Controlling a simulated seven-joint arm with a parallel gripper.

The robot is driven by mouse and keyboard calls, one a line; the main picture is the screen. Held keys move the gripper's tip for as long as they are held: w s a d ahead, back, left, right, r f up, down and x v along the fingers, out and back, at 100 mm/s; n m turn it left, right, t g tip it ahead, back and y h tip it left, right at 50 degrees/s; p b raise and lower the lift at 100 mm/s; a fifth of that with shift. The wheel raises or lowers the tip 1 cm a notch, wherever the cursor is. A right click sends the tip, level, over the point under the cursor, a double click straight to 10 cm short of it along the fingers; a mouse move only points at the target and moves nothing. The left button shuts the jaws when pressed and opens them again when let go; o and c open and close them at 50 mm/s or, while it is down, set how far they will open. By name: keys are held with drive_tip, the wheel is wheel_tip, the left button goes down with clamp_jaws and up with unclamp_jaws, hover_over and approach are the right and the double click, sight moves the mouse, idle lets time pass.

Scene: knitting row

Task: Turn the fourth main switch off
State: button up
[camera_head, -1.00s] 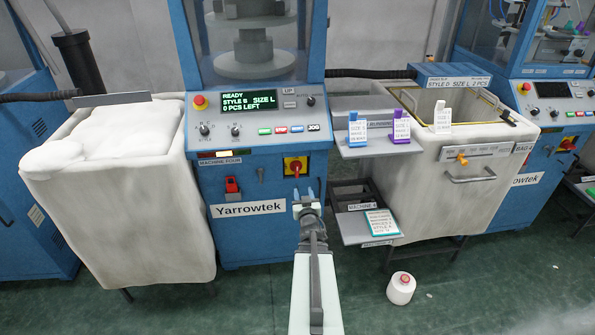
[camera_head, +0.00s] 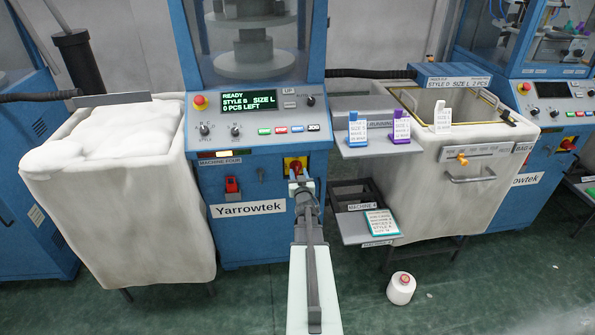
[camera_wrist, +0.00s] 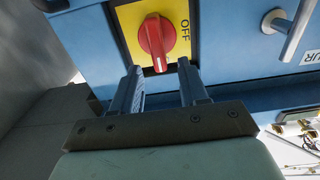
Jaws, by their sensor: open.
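The main switch is a red knob (camera_wrist: 155,40) on a yellow plate (camera_wrist: 124,20), on the front of the machine labelled machine four. In the wrist view the knob's long grip runs up and down, its white mark at the lower end, while the word OFF stands to its right. In the head view the yellow plate (camera_head: 288,161) shows behind my gripper, which hides its lower part. My gripper (camera_head: 301,182) is open. In the wrist view its fingertips (camera_wrist: 158,68) straddle the knob's lower end; I cannot tell whether they touch it.
A red-handled fitting (camera_head: 232,185) and a small lever sit left of the switch. A tray with tags (camera_head: 366,143) and a lower shelf (camera_head: 357,228) stick out to the right. A filled white bag (camera_head: 110,170) stands left. A yarn cone (camera_head: 401,288) stands on the floor.

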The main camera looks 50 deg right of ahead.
sight(297, 169)
drive_tip(key=x, duration=0.3)
drive_tip(key=shift+w+d, duration=0.1)
drive_tip(key=shift+c, duration=0.2)
clamp_jaws()
